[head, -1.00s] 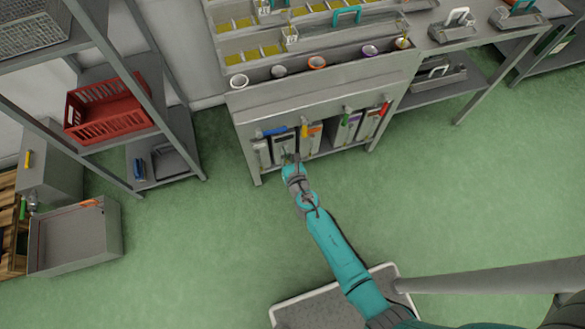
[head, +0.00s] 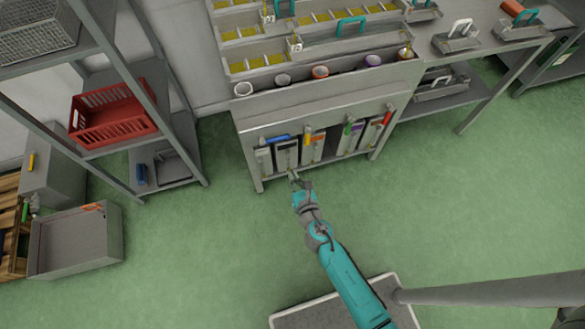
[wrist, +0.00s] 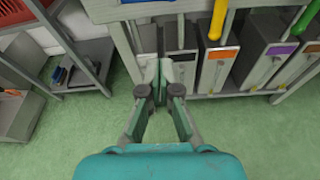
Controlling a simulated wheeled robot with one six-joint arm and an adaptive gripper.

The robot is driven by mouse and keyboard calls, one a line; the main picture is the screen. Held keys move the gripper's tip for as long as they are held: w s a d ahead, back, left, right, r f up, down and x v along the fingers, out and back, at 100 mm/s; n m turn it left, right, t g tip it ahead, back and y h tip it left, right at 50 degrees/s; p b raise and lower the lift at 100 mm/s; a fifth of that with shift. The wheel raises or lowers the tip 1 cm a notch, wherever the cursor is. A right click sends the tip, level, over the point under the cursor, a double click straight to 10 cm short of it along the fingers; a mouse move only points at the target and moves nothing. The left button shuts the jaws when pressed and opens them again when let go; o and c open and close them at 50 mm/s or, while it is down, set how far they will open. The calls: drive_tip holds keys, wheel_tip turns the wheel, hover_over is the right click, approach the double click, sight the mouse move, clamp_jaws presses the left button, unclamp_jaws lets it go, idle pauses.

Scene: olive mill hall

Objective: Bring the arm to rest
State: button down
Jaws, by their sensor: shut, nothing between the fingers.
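My gripper (head: 292,176) is at the end of my teal arm, in front of the low shelf of the grey stand in the head view. In the wrist view my gripper (wrist: 159,75) has its fingers together with nothing between them. Behind the fingertips is a row of grey upright boxes (wrist: 220,68) with coloured handles and labels. The same boxes (head: 287,153) show in the head view on the stand's low shelf. The gripper appears apart from them, though the exact gap is hard to tell.
The grey stand (head: 320,110) carries trays and a row of small cups. A shelf rack with a red crate (head: 112,115) stands at the left. Green floor (head: 470,200) is clear to the right.

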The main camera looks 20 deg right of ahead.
drive_tip(key=s+d+r+m+y, duration=0.1)
drive_tip(key=s+r+m, duration=0.2)
drive_tip(key=s+m, duration=0.65)
drive_tip(key=s+d+r+m, duration=0.25)
drive_tip(key=s+m, duration=0.45)
drive_tip(key=s, duration=0.6)
drive_tip(key=s+r+m, duration=0.7)
drive_tip(key=r+m, duration=0.2)
drive_tip(key=r, duration=0.1)
drive_tip(key=s+d+r+m+h, duration=0.1)
drive_tip(key=s+r+m, duration=0.5)
drive_tip(key=r+m, duration=0.3)
drive_tip(key=shift+s+d+r+m, duration=0.25)
drive_tip(key=shift+s+r+m, duration=0.1)
drive_tip(key=shift+s, duration=0.05)
drive_tip(key=shift+w+f, duration=0.1)
idle(2.4)
